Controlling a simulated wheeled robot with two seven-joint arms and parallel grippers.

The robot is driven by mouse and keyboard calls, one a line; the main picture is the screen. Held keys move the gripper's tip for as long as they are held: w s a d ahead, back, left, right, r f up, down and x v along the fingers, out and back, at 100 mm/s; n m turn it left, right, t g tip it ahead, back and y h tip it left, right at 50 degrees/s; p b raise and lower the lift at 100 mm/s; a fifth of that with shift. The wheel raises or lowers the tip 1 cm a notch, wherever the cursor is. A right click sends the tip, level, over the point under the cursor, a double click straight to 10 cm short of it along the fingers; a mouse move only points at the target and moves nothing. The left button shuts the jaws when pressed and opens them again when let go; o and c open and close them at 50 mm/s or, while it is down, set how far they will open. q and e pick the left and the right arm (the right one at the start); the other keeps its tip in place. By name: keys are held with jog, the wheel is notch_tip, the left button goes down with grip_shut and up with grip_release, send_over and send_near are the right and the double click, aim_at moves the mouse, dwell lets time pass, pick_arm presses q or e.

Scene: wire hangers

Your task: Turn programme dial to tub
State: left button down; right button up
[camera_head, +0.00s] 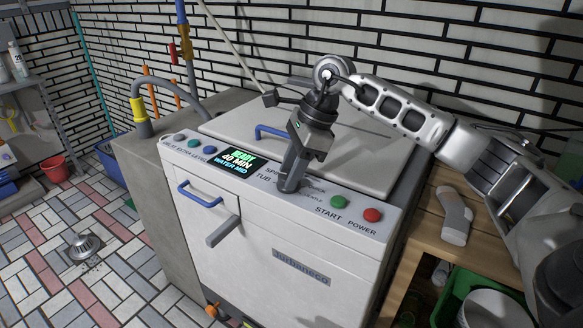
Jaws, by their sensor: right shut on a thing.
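The washing machine (272,255) stands in the middle of the head view, with a sloped control panel along its top front edge. The programme dial is hidden under my right gripper (288,185), which points down at the panel and is shut on it. The panel labels around it include TUB, just left of the gripper, and part of another word starting with SPI. The display (239,160) left of the dial reads READY, 40 MIN, WATER MID. My left gripper is not in view.
Green start button (338,202) and red power button (372,215) sit right of my gripper. A blue lid handle (272,131) is behind it. A wooden bench (425,240) with a grey sock-like item (454,215) stands at right. Tiled floor at left has a drain (83,245).

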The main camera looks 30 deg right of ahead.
jog(key=shift+r, duration=0.1)
jog(key=o, duration=1)
jog(key=p+v, duration=0.1)
jog(key=v, duration=1.5)
jog(key=shift+d, duration=0.1)
